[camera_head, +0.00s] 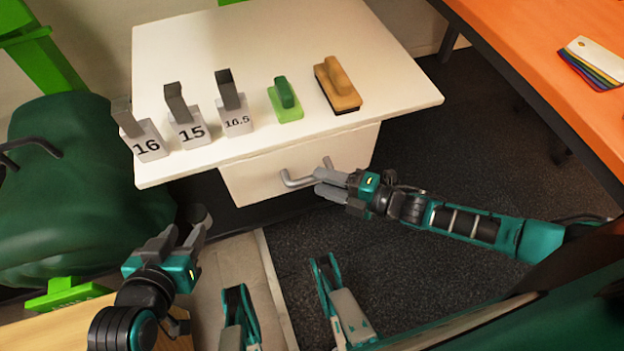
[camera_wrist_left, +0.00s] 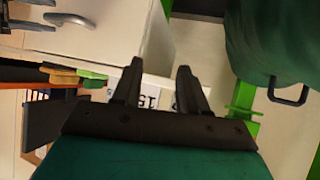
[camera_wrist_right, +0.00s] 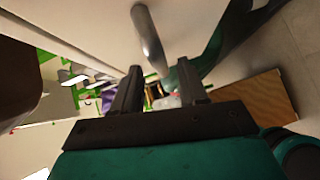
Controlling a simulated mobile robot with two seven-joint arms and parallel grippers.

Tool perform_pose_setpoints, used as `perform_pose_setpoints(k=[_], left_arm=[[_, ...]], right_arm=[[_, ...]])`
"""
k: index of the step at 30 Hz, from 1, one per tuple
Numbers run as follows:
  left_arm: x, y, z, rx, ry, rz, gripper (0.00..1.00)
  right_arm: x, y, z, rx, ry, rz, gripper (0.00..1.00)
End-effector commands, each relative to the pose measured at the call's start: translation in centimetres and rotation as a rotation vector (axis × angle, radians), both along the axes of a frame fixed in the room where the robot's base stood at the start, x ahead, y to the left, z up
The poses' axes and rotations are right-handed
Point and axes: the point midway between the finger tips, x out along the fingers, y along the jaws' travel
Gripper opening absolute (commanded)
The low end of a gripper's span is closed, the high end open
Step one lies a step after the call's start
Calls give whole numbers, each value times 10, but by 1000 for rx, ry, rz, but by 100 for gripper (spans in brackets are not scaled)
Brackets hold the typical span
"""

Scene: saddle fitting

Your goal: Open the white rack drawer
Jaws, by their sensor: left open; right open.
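The white rack drawer (camera_head: 250,184) sits under the white top, its front facing me; I cannot tell whether it stands slightly out. Its grey bar handle (camera_head: 290,181) also shows in the right wrist view (camera_wrist_right: 149,38). My right gripper (camera_head: 322,182) is open at the handle's right end, and its fingers partly hide that end. In the right wrist view the bar lies just beyond the fingertips; I cannot tell whether they touch it. My left gripper (camera_head: 184,228) is open and empty, left of the drawer and lower in the picture. The handle also shows in the left wrist view (camera_wrist_left: 68,19).
On the white rack top (camera_head: 230,50) stand number blocks 16 (camera_head: 148,145), 15 (camera_head: 188,132) and 16.5 (camera_head: 236,120), a green brush (camera_head: 285,98) and a tan brush (camera_head: 338,85). An orange table (camera_head: 540,40) is at right. A dark green saddle (camera_head: 70,190) is at left.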

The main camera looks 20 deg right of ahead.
Motion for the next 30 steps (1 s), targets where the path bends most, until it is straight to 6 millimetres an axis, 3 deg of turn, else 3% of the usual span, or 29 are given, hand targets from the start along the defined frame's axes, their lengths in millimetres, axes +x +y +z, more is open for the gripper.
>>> perform_pose_setpoints(k=[7, 18, 30], left_arm=[[3, -4, 0, -8, -10, -7, 43], [5, -4, 2, -9, -13, -7, 43], [5, -3, 1, -9, -13, -6, 43]], right_arm=[[21, 23, -6, 1, 0, 0, 43], [25, 27, -6, 0, 1, 0, 43], [24, 27, -6, 0, 1, 0, 5]])
